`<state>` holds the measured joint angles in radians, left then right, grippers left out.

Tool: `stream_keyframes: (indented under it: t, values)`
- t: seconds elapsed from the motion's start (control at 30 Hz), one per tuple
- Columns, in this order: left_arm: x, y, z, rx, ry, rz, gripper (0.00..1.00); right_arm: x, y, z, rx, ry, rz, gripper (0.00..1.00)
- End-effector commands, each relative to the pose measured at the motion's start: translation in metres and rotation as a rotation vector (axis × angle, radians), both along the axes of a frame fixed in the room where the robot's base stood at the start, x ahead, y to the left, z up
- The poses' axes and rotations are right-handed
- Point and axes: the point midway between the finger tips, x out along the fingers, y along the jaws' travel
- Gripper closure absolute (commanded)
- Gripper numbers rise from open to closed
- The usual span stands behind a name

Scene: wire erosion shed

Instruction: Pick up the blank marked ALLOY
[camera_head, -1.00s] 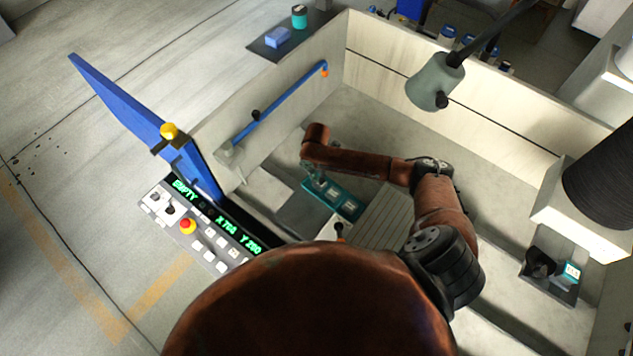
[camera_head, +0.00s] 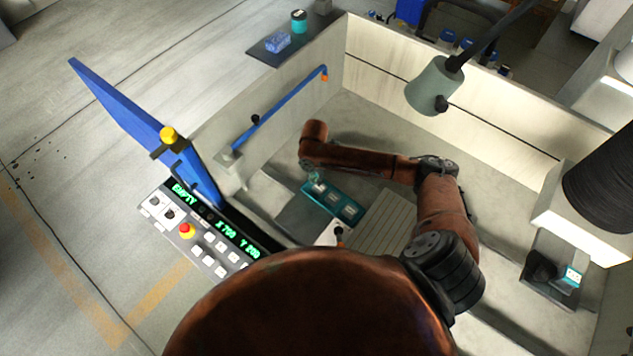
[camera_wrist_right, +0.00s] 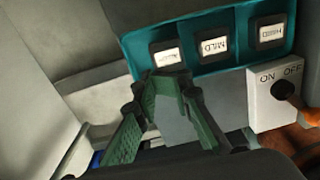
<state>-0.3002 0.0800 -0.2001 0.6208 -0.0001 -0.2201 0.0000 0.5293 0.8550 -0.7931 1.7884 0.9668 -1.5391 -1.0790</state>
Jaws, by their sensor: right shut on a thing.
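The teal tray (camera_head: 342,219) lies on the floor of the tank and holds three dark blanks with white labels. In the right wrist view the tray (camera_wrist_right: 226,71) shows the middle blank (camera_wrist_right: 212,47), reading MILD, and the right one (camera_wrist_right: 268,32), apparently reading HARD, both upside down. The left blank (camera_wrist_right: 166,55) has a small, hard-to-read label, consistent with ALLOY. My right gripper (camera_wrist_right: 168,76) has its green fingers closed at that left blank, still in the tray. The right gripper shows small in the head view (camera_head: 317,183). My left gripper is out of view.
Pale tank walls (camera_head: 450,100) enclose the work area. A grey-green lamp (camera_head: 433,86) hangs over it. A control panel (camera_head: 200,228) with a red button stands at the left.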

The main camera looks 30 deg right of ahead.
Motion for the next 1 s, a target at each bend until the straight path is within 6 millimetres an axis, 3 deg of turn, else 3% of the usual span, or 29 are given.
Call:
stream_keyframes:
  t: [0.2,0.5,0.7,1.0]
  values:
    - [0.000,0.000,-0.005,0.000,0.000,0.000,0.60,-0.021,0.040,0.050,0.001,-0.004,0.008,1.00]
    - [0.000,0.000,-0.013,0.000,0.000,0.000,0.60,-0.051,0.095,0.075,0.002,-0.002,0.005,1.00]
    - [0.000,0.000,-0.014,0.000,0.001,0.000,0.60,-0.060,0.111,0.083,0.002,0.001,0.003,1.00]
    - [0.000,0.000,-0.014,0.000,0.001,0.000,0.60,-0.061,0.114,0.085,0.000,0.001,0.001,1.00]
